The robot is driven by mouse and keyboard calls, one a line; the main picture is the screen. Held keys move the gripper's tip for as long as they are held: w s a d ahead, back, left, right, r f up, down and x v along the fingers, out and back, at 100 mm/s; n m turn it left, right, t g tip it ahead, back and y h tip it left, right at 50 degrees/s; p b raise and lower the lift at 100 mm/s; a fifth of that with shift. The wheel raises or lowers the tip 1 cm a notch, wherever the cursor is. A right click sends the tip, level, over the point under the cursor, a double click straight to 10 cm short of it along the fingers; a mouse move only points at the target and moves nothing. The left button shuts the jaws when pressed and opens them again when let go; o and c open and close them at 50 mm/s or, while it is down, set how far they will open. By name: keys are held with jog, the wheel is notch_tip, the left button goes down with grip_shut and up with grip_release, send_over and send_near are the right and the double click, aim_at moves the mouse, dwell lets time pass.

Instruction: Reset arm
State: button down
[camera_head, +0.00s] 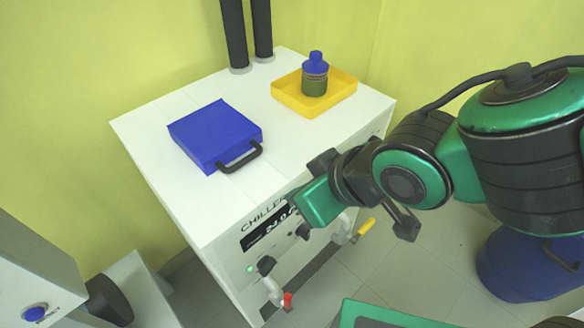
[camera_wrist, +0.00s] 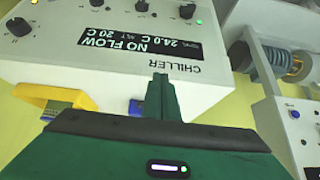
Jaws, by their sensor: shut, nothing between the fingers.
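My arm reaches in from the right in the head view. My green gripper (camera_head: 316,204) is in front of the chiller's front panel and hides part of it. In the wrist view its two fingers (camera_wrist: 160,94) are together with nothing between them. The white chiller (camera_head: 160,128) has a display (camera_wrist: 140,47) that appears upside down in the wrist view and reads NO FLOW, 24.0 C and 20 C. I cannot tell whether the fingers touch the panel.
On the chiller top are a blue lidded box (camera_head: 212,132) with a black handle and a yellow tray (camera_head: 292,98) holding a blue-capped bottle (camera_head: 315,78). Valves with red (camera_head: 287,300) and yellow (camera_head: 366,228) handles jut from the front. A blue drum (camera_head: 520,265) stands right.

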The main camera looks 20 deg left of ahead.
jog(key=shift+d, duration=0.15)
jog(key=w+d+m+t+h, duration=0.1)
jog(key=w+d+m+h, duration=0.2)
jog(key=w+d, duration=0.65)
jog(key=w+d+m+g+h, duration=0.2)
jog(key=d+m, duration=0.5)
jog(key=d, duration=1.6)
jog(key=s+d+m+g+h, duration=0.1)
jog(key=s+d+m+g, duration=0.1)
jog(key=s+d+m, duration=0.6)
jog(key=s+d, duration=0.5)
jog(key=d, duration=0.3)
jog(key=shift+s+d+g, duration=0.2)
jog(key=shift+s+g, duration=0.05)
jog(key=shift+g, duration=0.05)
